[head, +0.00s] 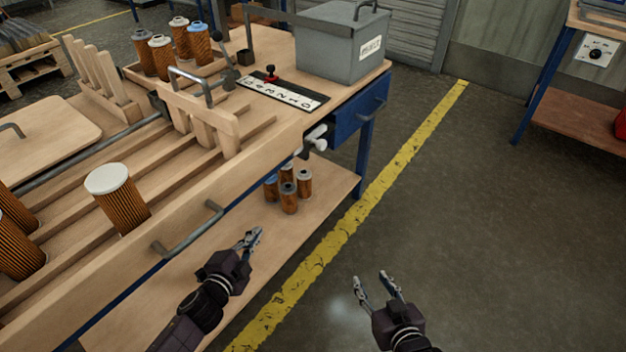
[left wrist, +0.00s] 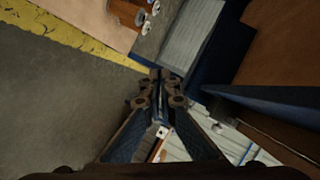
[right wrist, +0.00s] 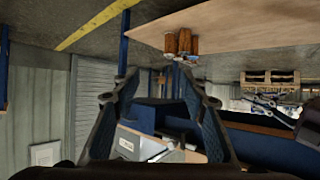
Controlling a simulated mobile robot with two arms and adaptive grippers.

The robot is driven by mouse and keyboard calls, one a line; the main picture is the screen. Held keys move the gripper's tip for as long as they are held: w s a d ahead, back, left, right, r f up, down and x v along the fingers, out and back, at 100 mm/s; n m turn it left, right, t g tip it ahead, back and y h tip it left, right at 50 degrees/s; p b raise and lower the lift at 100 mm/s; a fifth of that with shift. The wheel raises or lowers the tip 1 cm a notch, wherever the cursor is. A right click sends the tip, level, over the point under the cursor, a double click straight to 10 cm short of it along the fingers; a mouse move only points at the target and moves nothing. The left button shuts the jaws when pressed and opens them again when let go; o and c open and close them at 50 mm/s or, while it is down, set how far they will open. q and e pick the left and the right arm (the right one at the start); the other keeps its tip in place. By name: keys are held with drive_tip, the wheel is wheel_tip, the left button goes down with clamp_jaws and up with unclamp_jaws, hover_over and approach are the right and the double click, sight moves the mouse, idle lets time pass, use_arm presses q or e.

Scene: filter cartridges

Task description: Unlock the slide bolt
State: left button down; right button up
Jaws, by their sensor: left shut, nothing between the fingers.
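What looks like the slide bolt, a pale grey rod with rounded ends (head: 314,138), sticks out at the right end of the wooden front board, beside the blue drawer; whether it is locked cannot be told. My left gripper (head: 253,236) is shut and empty, in front of the board and below the bolt, apart from both. Its closed fingertips also show in the left wrist view (left wrist: 160,76). My right gripper (head: 377,280) is open and empty over the floor, right of the yellow line. Its spread fingers show in the right wrist view (right wrist: 160,84).
The front board carries a grey bar handle (head: 190,232). A large filter cartridge (head: 116,198) stands on the slatted rack. Several small cartridges (head: 288,196) stand on the lower shelf. A grey box (head: 338,42) and a lettered strip (head: 284,92) with a red knob occupy the bench top.

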use_arm(q)
drive_tip(key=d+r+m+t+h+b, duration=0.1)
drive_tip(key=d+r+m+h+b, duration=0.2)
drive_tip(key=r, duration=0.4)
drive_tip(key=d+r+m+t+h+b, duration=0.2)
drive_tip(key=d+r+m+b, duration=0.2)
drive_tip(key=r, duration=0.4)
drive_tip(key=shift+s+d+r+m+h, duration=0.25)
drive_tip(key=shift+d+m+h, duration=0.15)
drive_tip(key=shift+d, duration=0.45)
use_arm(e)
wheel_tip(320, 180, up, 17)
drive_tip(key=t+y, duration=0.1)
drive_tip(key=t, duration=0.4)
drive_tip(key=shift+a+r, duration=0.2)
drive_tip(key=shift+a, duration=0.05)
use_arm(q)
drive_tip(key=shift+w, duration=0.1)
approach(315, 142)
drive_tip(key=w+d+b, duration=0.2)
drive_tip(key=w+d, duration=0.2)
drive_tip(key=shift+d+r, duration=0.2)
use_arm(e)
wheel_tip(315, 142, up, 10)
drive_tip(key=s+t+y, duration=0.1)
drive_tip(key=t+y, duration=0.1)
drive_tip(key=t, duration=0.2)
drive_tip(key=shift+s+a+f+t, duration=0.15)
drive_tip(key=shift+a+f+t, duration=0.05)
drive_tip(key=shift+a+t, duration=0.25)
